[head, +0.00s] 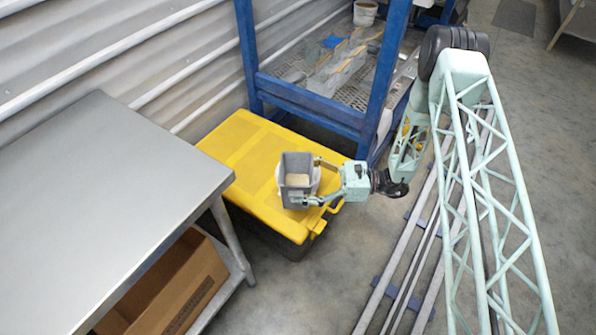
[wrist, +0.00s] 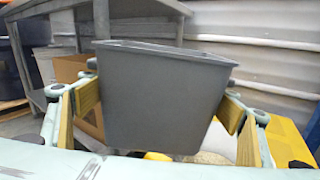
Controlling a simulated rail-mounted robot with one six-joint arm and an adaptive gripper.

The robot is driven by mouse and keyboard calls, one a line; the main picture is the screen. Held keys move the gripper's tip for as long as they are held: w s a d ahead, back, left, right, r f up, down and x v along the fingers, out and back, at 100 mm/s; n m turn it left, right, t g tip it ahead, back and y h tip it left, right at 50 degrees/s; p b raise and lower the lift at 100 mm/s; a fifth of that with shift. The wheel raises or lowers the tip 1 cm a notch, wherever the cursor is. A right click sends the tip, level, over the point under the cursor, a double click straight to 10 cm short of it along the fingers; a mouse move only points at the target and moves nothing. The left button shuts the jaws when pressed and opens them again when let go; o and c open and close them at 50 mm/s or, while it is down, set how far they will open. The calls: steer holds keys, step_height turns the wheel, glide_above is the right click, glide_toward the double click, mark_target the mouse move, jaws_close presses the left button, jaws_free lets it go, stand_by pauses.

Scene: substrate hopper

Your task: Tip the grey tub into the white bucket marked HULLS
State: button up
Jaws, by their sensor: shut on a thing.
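The grey tub (head: 284,178) is held in my gripper (head: 312,181) over the yellow lid, and pale material shows inside it. In the wrist view the tub (wrist: 160,100) fills the middle, with a yellow-padded finger on each side, and looks slightly tilted. A white bucket (head: 317,178) shows only as a sliver beside and below the tub. In the wrist view a pale, grainy patch and a white edge show under the tub. Most of this bucket is hidden, and no HULLS marking can be read.
A yellow-lidded chest (head: 245,150) lies below the tub. A grey metal table (head: 100,200) stands left, with a cardboard box (head: 175,285) beneath. A blue-framed rack (head: 310,105) stands behind, with another white bucket (head: 365,13) at its far end. Floor rails run to the right.

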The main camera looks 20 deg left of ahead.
steer(key=shift+s+d+r+m+p, duration=0.1)
steer(key=shift+s+r+m+p, duration=0.2)
steer(key=shift+r+m+p, duration=0.5)
steer(key=shift+w+a+m+p, duration=0.1)
steer(key=shift+w+m+p, duration=0.3)
steer(key=shift+m, duration=1.85)
steer(key=shift+w+a+m+p, duration=0.1)
steer(key=shift+m+p, duration=0.45)
steer(key=shift+m, duration=1.75)
steer(key=shift+w+a+m+p, duration=0.1)
steer(key=shift+w+m+p, duration=0.3)
steer(key=shift+m, duration=1.85)
steer(key=shift+w+a+f+m, duration=0.15)
steer(key=shift+w+m, duration=0.15)
steer(key=shift+m, duration=0.35)
steer(key=shift+w+f+m, duration=0.15)
steer(key=shift+w+m, duration=0.15)
steer(key=shift+m, duration=0.35)
steer(key=shift+w+a+r+m, duration=0.2)
steer(key=shift+w+m, duration=0.3)
steer(key=shift+m, duration=0.2)
steer(key=shift+w+a+r+m, duration=0.1)
steer(key=shift+w+r+m, duration=0.1)
steer(key=shift+w+m, duration=0.4)
steer(key=shift+m, duration=0.3)
steer(key=shift+s+f, duration=0.1)
steer(key=shift+s, duration=0.15)
